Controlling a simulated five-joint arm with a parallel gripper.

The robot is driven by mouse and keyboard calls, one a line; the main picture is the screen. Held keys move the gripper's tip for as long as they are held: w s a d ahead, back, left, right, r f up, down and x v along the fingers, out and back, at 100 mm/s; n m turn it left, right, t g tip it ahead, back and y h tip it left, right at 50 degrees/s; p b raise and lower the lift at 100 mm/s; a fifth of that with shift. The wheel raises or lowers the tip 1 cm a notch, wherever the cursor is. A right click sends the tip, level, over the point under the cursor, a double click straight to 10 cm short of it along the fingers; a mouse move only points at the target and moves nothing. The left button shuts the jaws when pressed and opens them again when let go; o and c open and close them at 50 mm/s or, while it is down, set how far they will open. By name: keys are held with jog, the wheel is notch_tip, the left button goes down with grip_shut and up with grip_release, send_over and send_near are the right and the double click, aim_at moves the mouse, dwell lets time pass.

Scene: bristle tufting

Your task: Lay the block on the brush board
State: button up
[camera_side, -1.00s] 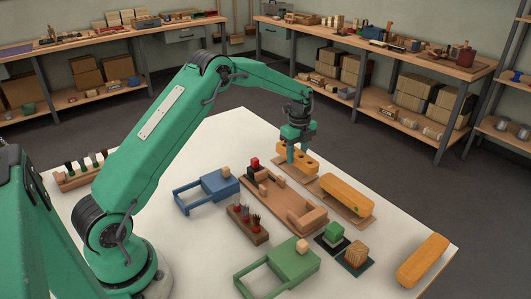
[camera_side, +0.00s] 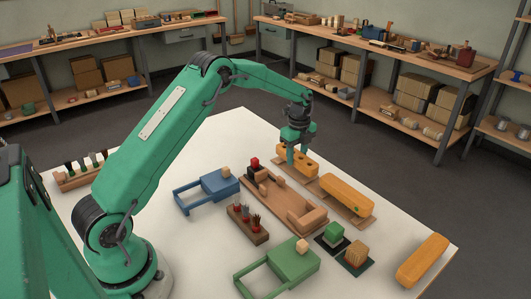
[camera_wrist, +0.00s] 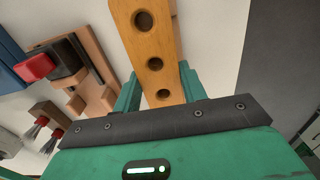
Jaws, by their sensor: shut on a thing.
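An orange block with several dark holes (camera_side: 309,164) is held in my gripper (camera_side: 290,162) in the side view. In the wrist view the holed block (camera_wrist: 153,40) runs between the two green fingers (camera_wrist: 158,92), which are shut on its sides. A finger hides part of it in the side view. A long tan board (camera_side: 366,221) lies under and along the orange pieces. The held block is over or on the board's far-left end; I cannot tell whether they touch. Another orange block (camera_side: 347,193) lies on the board's near part.
A brown fixture (camera_side: 280,202) with a red-topped black piece (camera_side: 254,163) lies just left of the board. A blue frame (camera_side: 216,185), a bristle holder (camera_side: 245,222), a green frame (camera_side: 290,262) and a loose orange block (camera_side: 423,260) stand around. The table's right edge is near.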

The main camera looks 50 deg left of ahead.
jog(key=shift+f, duration=1.15)
dwell(0.9)
jog(key=o, duration=1.5)
jog(key=shift+r, duration=0.15)
jog(key=shift+r, duration=3.85)
